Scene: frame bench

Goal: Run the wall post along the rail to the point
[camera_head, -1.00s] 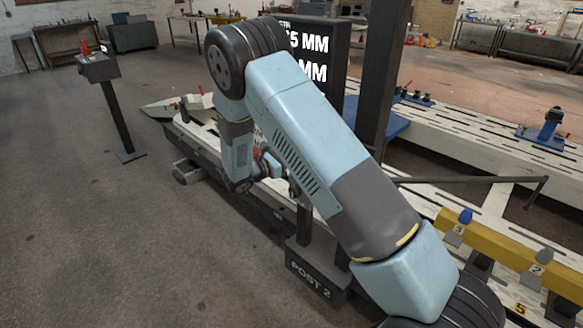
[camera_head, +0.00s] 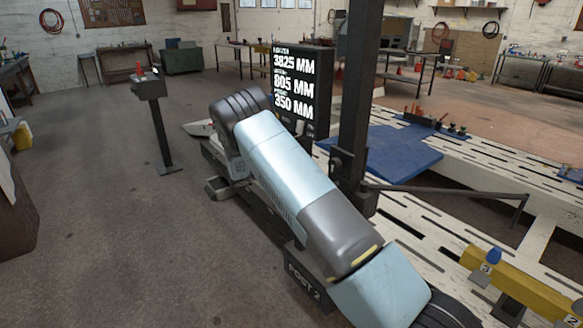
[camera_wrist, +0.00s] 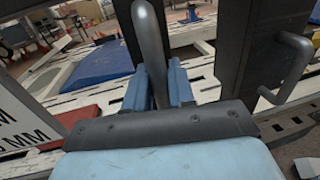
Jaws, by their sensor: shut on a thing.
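The wall post is a dark upright column (camera_head: 357,100) standing on a low dark base marked POST 2 (camera_head: 305,283). A black display (camera_head: 300,85) on it reads 3825 MM, 805 MM and 350 MM. In the wrist view, my gripper (camera_wrist: 160,85) has its blue fingers shut on a curved grey bar (camera_wrist: 150,40), seemingly the post's handle, beside the dark column (camera_wrist: 235,45). In the head view my own arm hides the gripper and handle. The dark rail (camera_head: 262,212) runs along the bench's left side, partly hidden by my arm. I cannot make out the target point.
A thin side arm (camera_head: 450,188) reaches right from the post over the slotted white bench (camera_head: 480,150). A yellow beam (camera_head: 520,290) with numbered tags lies front right. A blue plate (camera_head: 400,152) lies beyond the post. A pedestal (camera_head: 150,88) stands on the open floor left.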

